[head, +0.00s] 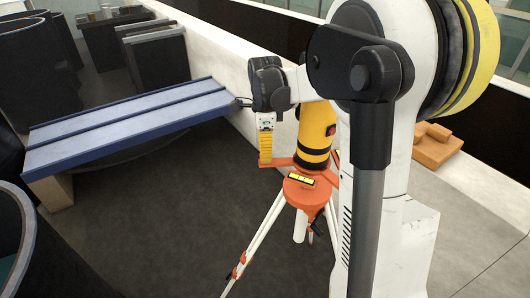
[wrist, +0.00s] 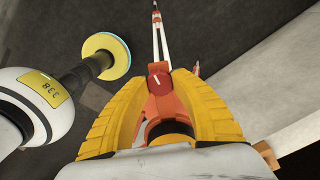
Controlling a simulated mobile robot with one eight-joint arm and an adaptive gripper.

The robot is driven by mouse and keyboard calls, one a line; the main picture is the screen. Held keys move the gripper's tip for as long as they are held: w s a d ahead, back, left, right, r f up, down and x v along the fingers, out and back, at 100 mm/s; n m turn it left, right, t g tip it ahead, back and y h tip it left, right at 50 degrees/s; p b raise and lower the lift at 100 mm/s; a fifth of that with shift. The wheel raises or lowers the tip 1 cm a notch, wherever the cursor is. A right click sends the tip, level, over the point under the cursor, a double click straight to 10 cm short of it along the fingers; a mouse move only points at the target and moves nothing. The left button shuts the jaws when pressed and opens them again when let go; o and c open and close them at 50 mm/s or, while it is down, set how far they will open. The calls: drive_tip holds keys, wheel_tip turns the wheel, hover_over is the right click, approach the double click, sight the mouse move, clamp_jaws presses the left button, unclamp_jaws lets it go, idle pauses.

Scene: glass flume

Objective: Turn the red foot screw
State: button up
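The red foot screw (wrist: 158,81) shows as a small round knob in the wrist view, at the outer end of an orange bracket (wrist: 160,107). My gripper (wrist: 160,80) is open, with one yellow ribbed finger on each side of the screw and a gap showing beside it. In the head view my gripper (head: 265,158) points down at the left of the yellow, black-banded instrument (head: 314,135). The instrument stands upright on an orange tripod head (head: 306,194). The foot screw cannot be made out in the head view.
White tripod legs (head: 258,240) spread over the dark floor. A blue bench (head: 130,125) stands at the left, with dark containers beyond it. A pale wall (head: 225,85) runs behind the instrument. An orange block (head: 436,145) sits on its ledge at the right.

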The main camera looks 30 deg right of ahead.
drive_tip(key=o, duration=0.5)
drive_tip(key=shift+c, duration=0.2)
drive_tip(key=shift+r, duration=0.1)
wheel_tip(320, 180, up, 12)
idle(0.3)
drive_tip(key=s+a+f+n+t+b, duration=0.2)
drive_tip(key=s+a+f+n+b, duration=0.3)
drive_tip(key=f, duration=0.4)
drive_tip(key=s+a+f+n+t+b, duration=0.2)
drive_tip(key=s+a+f+n+b, duration=0.3)
drive_tip(key=s+f+n+b, duration=0.2)
drive_tip(key=s+a+f+n+t+b, duration=0.3)
drive_tip(key=s+a+f+n+b, duration=0.2)
drive_tip(key=f+n+b, duration=0.4)
wheel_tip(320, 180, down, 3)
drive_tip(key=shift+s+a+r+n, duration=0.1)
drive_tip(key=shift+s+a+n, duration=0.3)
drive_tip(key=shift+n, duration=0.8)
